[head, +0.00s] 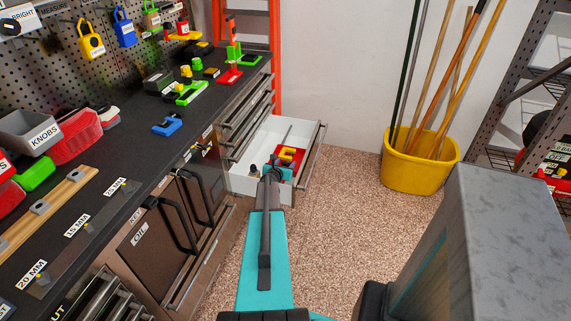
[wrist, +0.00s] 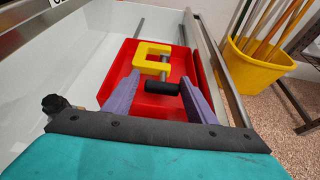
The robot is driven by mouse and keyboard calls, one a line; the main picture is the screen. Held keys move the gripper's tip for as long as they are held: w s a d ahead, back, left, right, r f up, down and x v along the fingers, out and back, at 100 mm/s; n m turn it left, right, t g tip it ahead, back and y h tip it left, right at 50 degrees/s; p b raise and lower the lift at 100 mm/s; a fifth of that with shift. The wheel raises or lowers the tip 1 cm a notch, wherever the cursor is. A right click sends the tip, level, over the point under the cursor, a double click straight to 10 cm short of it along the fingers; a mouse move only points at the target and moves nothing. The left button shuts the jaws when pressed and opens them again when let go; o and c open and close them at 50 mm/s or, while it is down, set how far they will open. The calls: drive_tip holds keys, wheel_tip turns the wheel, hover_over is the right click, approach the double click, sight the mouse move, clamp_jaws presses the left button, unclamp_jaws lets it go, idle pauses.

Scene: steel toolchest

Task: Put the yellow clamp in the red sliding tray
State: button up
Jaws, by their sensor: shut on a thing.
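The yellow clamp (wrist: 152,49), a C-shaped frame with a dark screw and black handle, is between the two purple fingers of my gripper (wrist: 158,80). My gripper is shut on it. The red sliding tray (wrist: 112,76) lies inside the open white drawer, below and around the clamp in the wrist view. I cannot tell whether the clamp touches the tray floor. In the head view, my gripper (head: 276,168) is over the drawer, with the clamp (head: 288,157) small at its end and the red tray (head: 299,153) partly hidden by the arm.
The open white drawer (head: 262,139) has a steel front (head: 315,150) to the right. A dark knob-like object (wrist: 54,103) is in the drawer's near left. The black worktop (head: 140,140) stands left. A yellow bucket (head: 420,172) with poles is right, with bare floor between.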

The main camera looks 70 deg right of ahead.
drive_tip(key=shift+f+b, duration=0.6)
drive_tip(key=shift+b, duration=0.15)
drive_tip(key=o, duration=1.4)
drive_tip(key=shift+r, duration=0.15)
drive_tip(key=shift+r+p, duration=0.6)
drive_tip(key=shift+p, duration=0.3)
drive_tip(key=shift+a, duration=0.4)
drive_tip(key=shift+b+v, duration=1)
drive_tip(key=shift+v, duration=4.6)
